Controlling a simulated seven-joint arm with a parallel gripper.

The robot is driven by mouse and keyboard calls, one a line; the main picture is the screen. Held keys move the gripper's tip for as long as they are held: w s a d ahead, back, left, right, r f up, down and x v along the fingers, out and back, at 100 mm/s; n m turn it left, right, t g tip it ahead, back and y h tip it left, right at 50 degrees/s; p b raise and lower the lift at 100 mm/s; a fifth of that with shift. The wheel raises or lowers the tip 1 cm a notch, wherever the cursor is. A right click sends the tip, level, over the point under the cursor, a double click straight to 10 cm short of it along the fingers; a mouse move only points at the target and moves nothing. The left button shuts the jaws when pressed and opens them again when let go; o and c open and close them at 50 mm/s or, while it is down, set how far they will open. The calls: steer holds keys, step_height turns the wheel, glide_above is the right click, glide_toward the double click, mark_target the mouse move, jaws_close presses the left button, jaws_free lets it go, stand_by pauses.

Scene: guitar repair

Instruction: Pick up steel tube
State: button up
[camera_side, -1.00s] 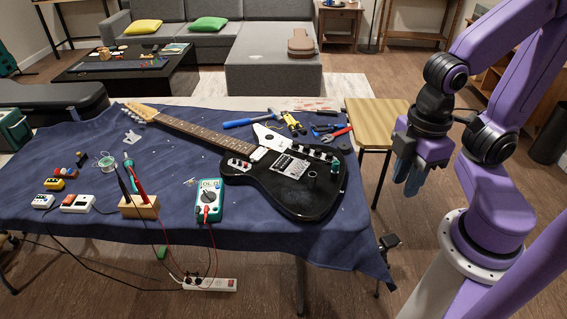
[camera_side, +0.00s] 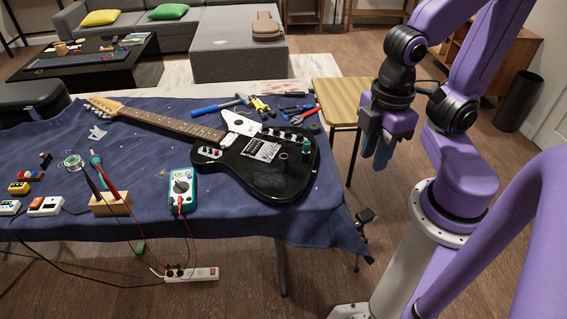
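A small dark grey cylinder (camera_side: 284,163), which looks like the steel tube, stands upright on the lower right of the black electric guitar's body (camera_side: 254,182). The guitar lies on the blue cloth (camera_side: 130,232) over the table. My gripper (camera_side: 375,153) hangs in the air to the right of the guitar, past the table's right edge, with its fingers pointing down. Its two blue-grey fingers look apart, with nothing visible between them. It is well clear of the tube.
A teal piece (camera_side: 306,146) sits on the guitar right of the tube. Pliers and other tools (camera_side: 262,108) lie behind the guitar. A multimeter (camera_side: 180,190) with leads and a wooden block (camera_side: 110,204) are left of it. A wooden stool (camera_side: 340,92) stands behind my gripper.

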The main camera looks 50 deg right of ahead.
steer(key=o, duration=0.4)
steer(key=shift+c, duration=0.2)
steer(key=m, duration=2.8)
glide_above(284, 156)
step_height(284, 156, down, 7)
step_height(284, 156, down, 16)
steer(key=shift+f, duration=0.1)
